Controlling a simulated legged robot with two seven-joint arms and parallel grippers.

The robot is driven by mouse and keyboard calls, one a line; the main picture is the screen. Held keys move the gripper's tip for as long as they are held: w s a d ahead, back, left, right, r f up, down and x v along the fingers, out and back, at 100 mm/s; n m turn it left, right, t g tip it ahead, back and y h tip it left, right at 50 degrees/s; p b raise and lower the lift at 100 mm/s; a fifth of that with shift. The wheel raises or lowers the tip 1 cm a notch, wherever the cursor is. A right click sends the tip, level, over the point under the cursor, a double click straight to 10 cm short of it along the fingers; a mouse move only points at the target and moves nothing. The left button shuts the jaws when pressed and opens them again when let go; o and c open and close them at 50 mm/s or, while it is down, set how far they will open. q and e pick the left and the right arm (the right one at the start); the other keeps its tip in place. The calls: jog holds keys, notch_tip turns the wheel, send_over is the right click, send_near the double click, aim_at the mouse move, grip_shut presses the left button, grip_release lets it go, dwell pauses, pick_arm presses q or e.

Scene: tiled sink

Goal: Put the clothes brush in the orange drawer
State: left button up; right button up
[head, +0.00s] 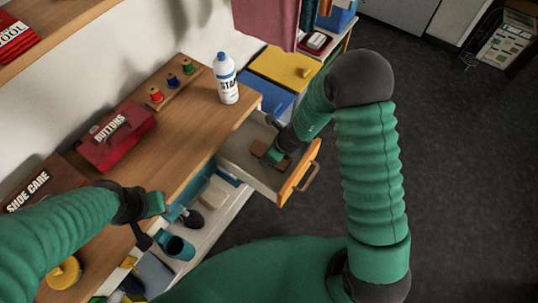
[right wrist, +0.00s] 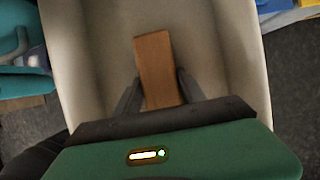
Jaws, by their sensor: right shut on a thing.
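The orange-fronted drawer (head: 300,172) is pulled out from under the wooden counter, with its pale inside open from above. My right gripper (head: 271,153) is down inside the drawer, shut on the clothes brush (head: 258,147). In the right wrist view the brush (right wrist: 153,70) is a plain brown wooden block between the two dark fingers (right wrist: 155,85), with the pale drawer walls on both sides. I cannot tell whether the brush touches the drawer floor. My left gripper (head: 148,225) is over the counter's front edge at lower left; its jaws are unclear.
On the counter (head: 190,120) stand a white bottle (head: 227,80), thread spools (head: 171,80), a red buttons box (head: 116,137) and a shoe care box (head: 42,185).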

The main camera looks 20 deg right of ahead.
jog(key=o, duration=1.1)
jog(key=shift+a, duration=0.1)
jog(key=o, duration=0.4)
jog(key=shift+a, duration=0.1)
jog(key=shift+r, duration=0.1)
